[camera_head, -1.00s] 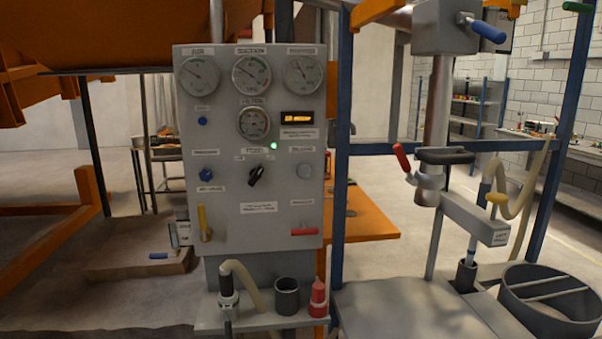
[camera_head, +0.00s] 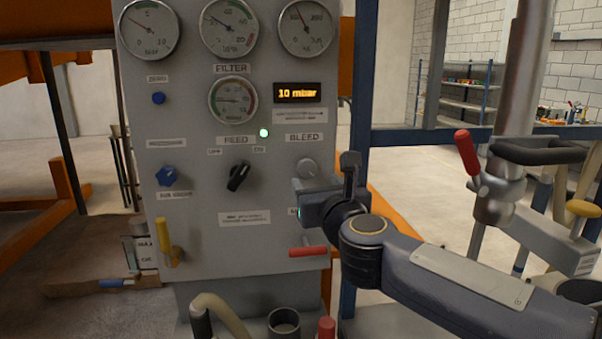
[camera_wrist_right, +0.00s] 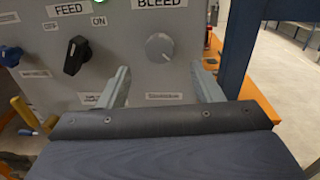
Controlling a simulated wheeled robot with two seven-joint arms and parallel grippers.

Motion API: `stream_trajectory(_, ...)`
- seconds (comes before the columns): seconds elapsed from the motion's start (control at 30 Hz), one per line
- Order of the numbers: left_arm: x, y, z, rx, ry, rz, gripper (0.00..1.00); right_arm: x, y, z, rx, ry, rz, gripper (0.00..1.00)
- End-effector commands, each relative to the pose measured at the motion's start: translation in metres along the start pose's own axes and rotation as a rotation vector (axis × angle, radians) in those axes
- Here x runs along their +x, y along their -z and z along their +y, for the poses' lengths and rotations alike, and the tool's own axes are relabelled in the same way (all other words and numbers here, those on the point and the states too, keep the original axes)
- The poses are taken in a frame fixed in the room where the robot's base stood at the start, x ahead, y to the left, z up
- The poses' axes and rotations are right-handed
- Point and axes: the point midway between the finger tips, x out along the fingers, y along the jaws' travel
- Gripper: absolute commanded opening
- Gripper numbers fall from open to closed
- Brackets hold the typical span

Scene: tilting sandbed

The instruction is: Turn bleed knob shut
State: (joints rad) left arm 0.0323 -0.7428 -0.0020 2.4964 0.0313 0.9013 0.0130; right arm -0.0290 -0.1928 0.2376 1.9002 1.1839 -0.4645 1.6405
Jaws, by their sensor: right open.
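The bleed knob (camera_head: 307,167) is a small round grey knob under the BLEED label on the grey panel. It also shows in the right wrist view (camera_wrist_right: 159,46), with a light pointer mark on its face. My right gripper (camera_head: 322,192) is in front of the panel, just below and right of the knob. In the right wrist view its two fingers (camera_wrist_right: 163,82) are spread apart with nothing between them. The knob shows beyond and between them, and no contact is seen. My left gripper is not in view.
The panel (camera_head: 200,280) also bears a black feed switch (camera_head: 238,175), a blue knob (camera_head: 170,176), a yellow lever (camera_head: 165,237) and a red-handled lever (camera_head: 308,251) below my gripper. A display (camera_head: 297,92) reads 10 mbar. A blue post (camera_head: 362,90) stands right of the panel.

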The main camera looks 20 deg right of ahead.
Motion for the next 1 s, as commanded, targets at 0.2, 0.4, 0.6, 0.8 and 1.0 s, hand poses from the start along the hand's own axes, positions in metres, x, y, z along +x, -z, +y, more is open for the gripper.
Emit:
stream_trajectory(0.2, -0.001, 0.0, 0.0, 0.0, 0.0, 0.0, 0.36, 0.037, 0.001, 0.0, -0.004, 0.0, 0.003, 0.59)
stream_trajectory(0.4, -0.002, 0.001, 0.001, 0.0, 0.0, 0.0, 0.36, 0.059, 0.001, 0.0, -0.006, -0.001, 0.001, 0.59)
stream_trajectory(0.6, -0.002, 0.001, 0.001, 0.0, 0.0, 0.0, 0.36, 0.063, 0.001, 0.0, -0.006, -0.002, 0.0, 0.59)
stream_trajectory(0.8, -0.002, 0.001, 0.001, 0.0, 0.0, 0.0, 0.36, 0.063, 0.001, 0.0, -0.007, -0.002, 0.0, 0.51)
stream_trajectory(1.0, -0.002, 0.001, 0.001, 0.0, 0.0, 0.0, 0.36, 0.063, 0.001, 0.0, -0.007, -0.002, 0.0, 0.25)
